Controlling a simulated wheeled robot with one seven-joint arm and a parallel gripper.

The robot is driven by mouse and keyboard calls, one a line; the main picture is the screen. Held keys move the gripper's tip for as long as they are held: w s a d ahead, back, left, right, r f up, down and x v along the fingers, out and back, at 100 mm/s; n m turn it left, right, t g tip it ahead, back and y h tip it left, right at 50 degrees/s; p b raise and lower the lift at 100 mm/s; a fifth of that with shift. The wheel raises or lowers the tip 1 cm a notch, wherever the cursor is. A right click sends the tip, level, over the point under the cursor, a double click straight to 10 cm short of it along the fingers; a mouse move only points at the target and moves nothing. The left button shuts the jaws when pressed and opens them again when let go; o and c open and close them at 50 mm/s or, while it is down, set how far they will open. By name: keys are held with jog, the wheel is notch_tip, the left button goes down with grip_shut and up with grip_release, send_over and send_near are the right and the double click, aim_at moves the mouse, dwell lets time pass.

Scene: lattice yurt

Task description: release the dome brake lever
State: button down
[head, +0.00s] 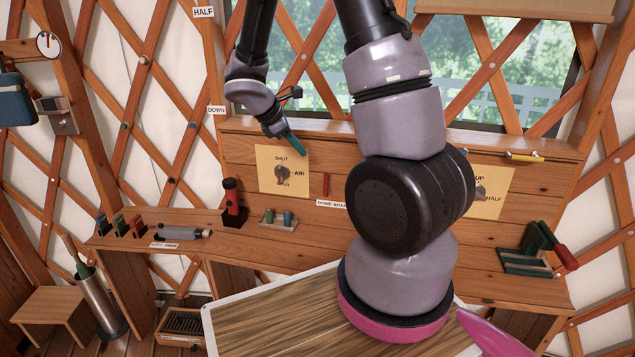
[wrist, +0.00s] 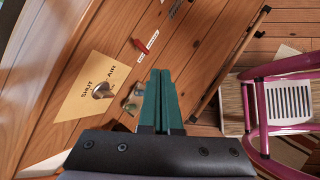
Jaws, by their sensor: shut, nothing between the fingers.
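The dome brake lever (head: 326,184) is a small red handle on the upright wooden panel, just above the white DOME BRAKE label (head: 331,204), which my arm partly hides. In the wrist view the red lever (wrist: 151,41) lies beyond the fingertips, slightly to the left, with its label (wrist: 140,46) beside it. My gripper (head: 298,149) has teal fingers, shut together and empty. It hangs in front of the panel, above and left of the lever in the head view. In the wrist view the closed fingers (wrist: 161,76) are apart from the lever.
A yellow SHUT/AIR plate (head: 268,182) with a knob is left of the lever. On the shelf below stand a red-and-black torch-like item (head: 232,203) and a small rack of pegs (head: 278,226).

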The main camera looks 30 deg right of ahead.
jog(key=w+f+n, duration=0.2)
jog(key=f+n, duration=0.1)
jog(key=f, duration=0.1)
jog(key=w+a+f+n+t+h, duration=0.1)
jog(key=w+f+n, duration=0.1)
jog(key=f+n, duration=0.1)
jog(key=shift+a+f, duration=0.3)
jog(key=shift+f, duration=0.6)
send_near(326, 185)
jog(key=x, duration=0.6)
jog(key=shift+w+a+f, duration=0.2)
jog(key=shift+w+a, duration=0.05)
jog(key=shift+a, duration=0.1)
jog(key=shift+d, duration=0.1)
